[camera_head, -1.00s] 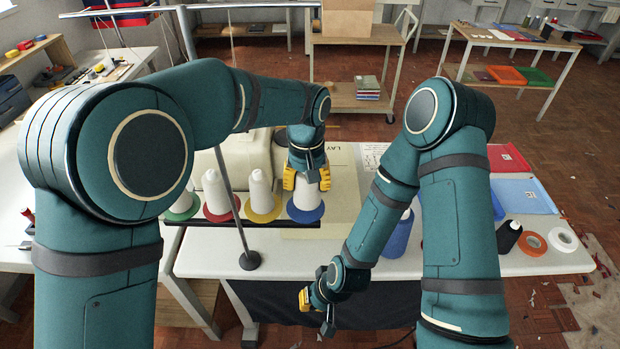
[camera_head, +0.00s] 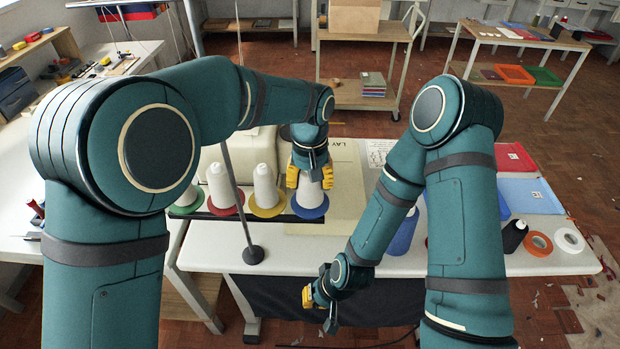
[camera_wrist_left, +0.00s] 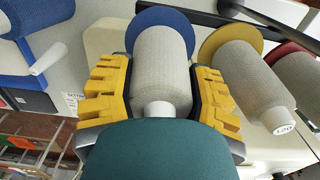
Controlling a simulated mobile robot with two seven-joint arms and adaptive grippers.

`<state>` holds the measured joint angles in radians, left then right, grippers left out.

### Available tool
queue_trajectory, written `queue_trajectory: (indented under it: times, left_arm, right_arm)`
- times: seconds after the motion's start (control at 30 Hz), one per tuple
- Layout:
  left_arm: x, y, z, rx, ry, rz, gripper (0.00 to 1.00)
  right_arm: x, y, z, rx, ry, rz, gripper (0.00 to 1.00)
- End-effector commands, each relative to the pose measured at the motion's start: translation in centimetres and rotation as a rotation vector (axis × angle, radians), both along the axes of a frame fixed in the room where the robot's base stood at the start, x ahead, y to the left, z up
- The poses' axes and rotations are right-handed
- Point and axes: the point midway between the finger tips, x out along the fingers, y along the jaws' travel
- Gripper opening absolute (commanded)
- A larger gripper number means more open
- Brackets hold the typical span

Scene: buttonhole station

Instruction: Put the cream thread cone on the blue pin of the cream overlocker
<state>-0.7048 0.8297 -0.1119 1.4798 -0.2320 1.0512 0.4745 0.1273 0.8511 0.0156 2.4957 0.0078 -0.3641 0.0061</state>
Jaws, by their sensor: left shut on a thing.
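The cream thread cone (camera_head: 310,199) is in the grip of my left gripper (camera_head: 310,179), over the blue disc (camera_head: 324,211) at the right end of the overlocker's thread stand. In the left wrist view the cone (camera_wrist_left: 162,65) lies between the yellow fingers, and its wide end looks close to or against the blue disc (camera_wrist_left: 160,16). The blue pin is hidden by the cone, so I cannot tell how deep it sits on it. The cream overlocker (camera_head: 225,150) is partly hidden behind my left arm. My right gripper (camera_head: 318,307) hangs low before the table's front edge; its opening is unclear.
White cones stand on the neighbouring yellow (camera_head: 267,211), red and green discs, close beside my left gripper. A thin upright pole (camera_head: 240,205) stands in front. A blue spool (camera_head: 402,235), a black spool (camera_head: 512,235) and tape rolls (camera_head: 569,240) are on the table's right part.

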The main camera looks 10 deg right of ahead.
Motion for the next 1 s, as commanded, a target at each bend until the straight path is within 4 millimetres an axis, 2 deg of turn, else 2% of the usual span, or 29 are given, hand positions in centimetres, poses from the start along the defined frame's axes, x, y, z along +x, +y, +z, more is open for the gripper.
queue_trajectory:
  times: [0.33,0.37,0.4,0.43,0.8,0.93,1.0]
  left_arm:
    - [0.0,0.0,-0.5,0.000,0.000,0.000,0.12]
    - [0.0,0.0,-0.5,0.000,-0.001,0.000,0.63]
    - [0.0,0.0,-0.5,0.000,-0.001,0.000,0.77]
    - [0.0,0.0,-0.4,0.000,-0.001,0.000,0.86]
    - [0.0,0.0,-0.2,0.000,0.000,0.000,0.86]
    - [0.0,0.0,1.1,-0.002,-0.002,0.000,0.86]
    - [0.1,0.0,2.4,-0.003,-0.004,0.000,0.86]
  right_arm:
    - [0.0,0.0,-0.2,0.000,0.000,0.000,0.00]
    - [0.0,0.0,-0.2,0.000,0.000,0.000,0.00]
    - [0.0,0.0,-0.2,0.000,0.000,0.000,0.00]
    - [0.0,0.0,-0.2,0.000,0.000,0.000,0.00]
    - [0.0,0.0,-0.2,0.000,0.000,0.000,0.00]
    - [0.0,0.0,-0.2,0.000,0.000,0.000,0.00]
    - [0.0,0.0,-0.2,0.000,0.000,0.000,0.00]
